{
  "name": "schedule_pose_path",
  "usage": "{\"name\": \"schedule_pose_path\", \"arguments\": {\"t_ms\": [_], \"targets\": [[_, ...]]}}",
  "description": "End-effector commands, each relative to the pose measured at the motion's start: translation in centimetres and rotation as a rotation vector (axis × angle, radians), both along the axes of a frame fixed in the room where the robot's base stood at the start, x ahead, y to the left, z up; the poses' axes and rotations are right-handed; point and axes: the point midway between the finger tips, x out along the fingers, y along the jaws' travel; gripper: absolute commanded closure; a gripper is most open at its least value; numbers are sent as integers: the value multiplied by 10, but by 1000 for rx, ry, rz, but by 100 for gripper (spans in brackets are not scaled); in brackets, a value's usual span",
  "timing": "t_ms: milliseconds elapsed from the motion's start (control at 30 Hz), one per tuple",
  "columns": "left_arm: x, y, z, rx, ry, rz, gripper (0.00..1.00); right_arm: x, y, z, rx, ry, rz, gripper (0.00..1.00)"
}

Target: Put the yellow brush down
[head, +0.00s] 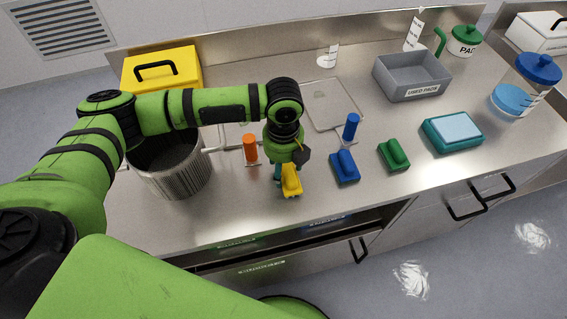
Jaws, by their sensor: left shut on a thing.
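The yellow brush (291,183) is at the front middle of the steel counter (240,217) in the head view. My left gripper (288,165) points down over it and is shut on it. The gripper hides the brush's upper part. I cannot tell whether the brush touches the counter. My right gripper is not in view.
An orange-handled tool (250,149) stands just left of the gripper. A blue brush (344,167), a green brush (393,155) and a teal tray (452,132) lie to the right. A steel pot (178,170) stands left, and a grey bin (411,77) behind.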

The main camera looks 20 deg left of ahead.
Motion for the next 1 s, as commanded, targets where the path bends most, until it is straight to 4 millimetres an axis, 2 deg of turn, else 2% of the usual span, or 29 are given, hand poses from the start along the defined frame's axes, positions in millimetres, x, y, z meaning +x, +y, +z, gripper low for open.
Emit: {"name": "schedule_pose_path", "arguments": {"t_ms": [233,267,300,733,867,1000], "targets": [[0,-1,-3,-1,0,0,69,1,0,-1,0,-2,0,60],[0,-1,-2,-1,-1,0,26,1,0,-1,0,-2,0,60],[0,-1,-2,-1,-1,0,14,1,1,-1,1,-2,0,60],[1,0,3,-2,-1,0,14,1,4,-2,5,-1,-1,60],[1,-1,20,-3,-4,0,14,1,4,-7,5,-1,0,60],[1,-1,50,-3,-7,-2,14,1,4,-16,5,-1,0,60]]}}
